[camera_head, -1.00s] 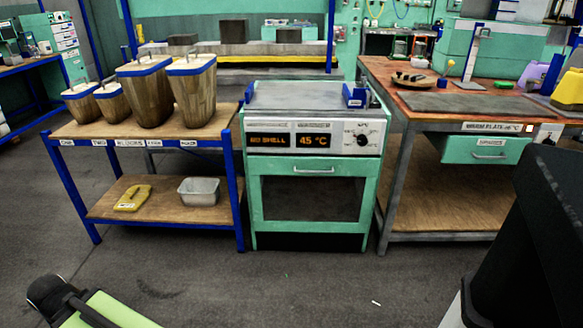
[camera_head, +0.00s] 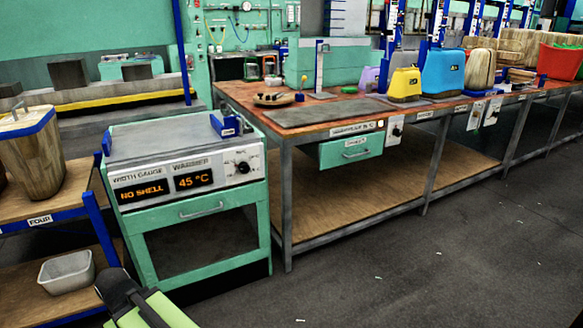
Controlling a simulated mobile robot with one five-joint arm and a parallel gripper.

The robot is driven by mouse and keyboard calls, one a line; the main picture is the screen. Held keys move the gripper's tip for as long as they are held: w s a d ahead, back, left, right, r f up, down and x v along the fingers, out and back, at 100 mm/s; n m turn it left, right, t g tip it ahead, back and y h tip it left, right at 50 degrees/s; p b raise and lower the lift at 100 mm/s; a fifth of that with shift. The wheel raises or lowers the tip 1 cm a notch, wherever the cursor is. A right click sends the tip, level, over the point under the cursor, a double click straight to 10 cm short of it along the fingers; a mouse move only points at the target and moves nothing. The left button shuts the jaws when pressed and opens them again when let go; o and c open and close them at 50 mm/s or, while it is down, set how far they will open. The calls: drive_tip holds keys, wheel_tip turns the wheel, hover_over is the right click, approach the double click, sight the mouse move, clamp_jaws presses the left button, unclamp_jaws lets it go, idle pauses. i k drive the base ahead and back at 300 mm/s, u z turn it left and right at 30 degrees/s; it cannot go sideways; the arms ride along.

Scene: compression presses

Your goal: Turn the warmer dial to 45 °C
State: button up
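The warmer (camera_head: 205,208) is a green cabinet with a glass-fronted door, left of the middle. Its white top panel carries a "WIDTH GAUGE" display (camera_head: 141,192) reading "NO SHELL" and a "WARMER" display (camera_head: 194,179) reading "45 °C". The black warmer dial (camera_head: 242,167) is at the panel's right end. A green and black part of my own arm shows at the bottom left, in front of the warmer's lower left. My gripper's fingertips cannot be made out, and nothing of mine touches the dial.
A wooden bench (camera_head: 350,218) with a drawer (camera_head: 351,148) stands right of the warmer. Yellow (camera_head: 405,83) and blue (camera_head: 442,71) containers stand on it. A blue-framed shelf with a metal tin (camera_head: 66,272) is at the left.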

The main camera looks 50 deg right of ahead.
sight(244, 168)
drive_tip(key=z, duration=0.25)
drive_tip(key=k, duration=0.9)
drive_tip(key=u, duration=0.7)
drive_tip(key=i, duration=1)
drive_tip(key=z, duration=0.1)
